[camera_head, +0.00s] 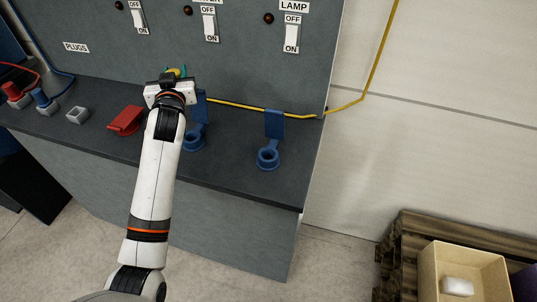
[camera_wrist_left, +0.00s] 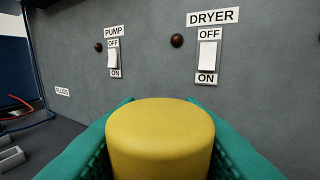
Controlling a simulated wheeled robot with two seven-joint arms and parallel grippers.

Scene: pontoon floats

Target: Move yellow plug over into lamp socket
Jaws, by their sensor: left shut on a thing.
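My left gripper (camera_head: 176,73) is shut on the yellow plug (camera_wrist_left: 160,138) and holds it up near the panel, above the counter. In the left wrist view the plug's round yellow body sits between the green fingers. In the head view only a bit of yellow shows past my wrist. The yellow cable (camera_head: 262,108) runs right from there and up the wall. The blue socket (camera_head: 268,157) below the LAMP label (camera_head: 293,6) has its lid raised and looks empty. My left gripper is to the left of and behind it. My right gripper is not in view.
Another blue socket (camera_head: 194,141) with raised lid is partly behind my arm. A red socket cover (camera_head: 124,121) looks closed. An empty grey holder (camera_head: 77,115), a blue plug (camera_head: 41,98) and a red plug (camera_head: 12,91) stand left. A bin (camera_head: 437,275) is lower right.

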